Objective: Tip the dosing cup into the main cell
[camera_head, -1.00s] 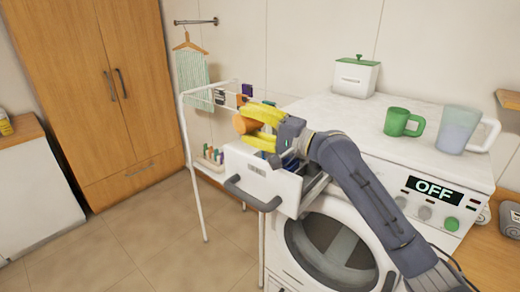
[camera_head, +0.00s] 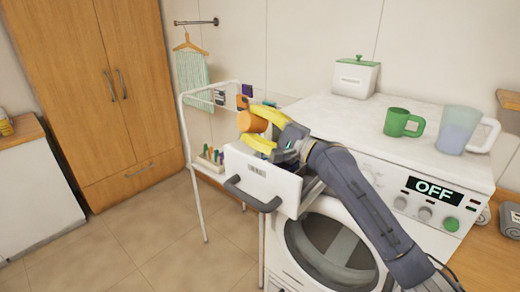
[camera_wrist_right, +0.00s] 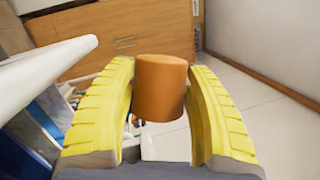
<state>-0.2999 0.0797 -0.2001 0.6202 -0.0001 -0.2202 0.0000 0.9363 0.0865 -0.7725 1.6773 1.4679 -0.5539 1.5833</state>
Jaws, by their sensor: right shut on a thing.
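The dosing cup is orange and sits between the yellow fingers of my right gripper (camera_head: 262,132), which is shut on it. The dosing cup (camera_head: 250,122) is held above the open white drawer (camera_head: 258,180) of the washing machine and looks tilted in the head view. In the wrist view the cup (camera_wrist_right: 160,88) stands between both fingers; its contents do not show. The main cell inside the drawer is hidden behind the drawer front and my gripper. My left gripper is not in view.
A white drying rack (camera_head: 190,150) stands left of the drawer, close to my gripper. The floor at left is clear.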

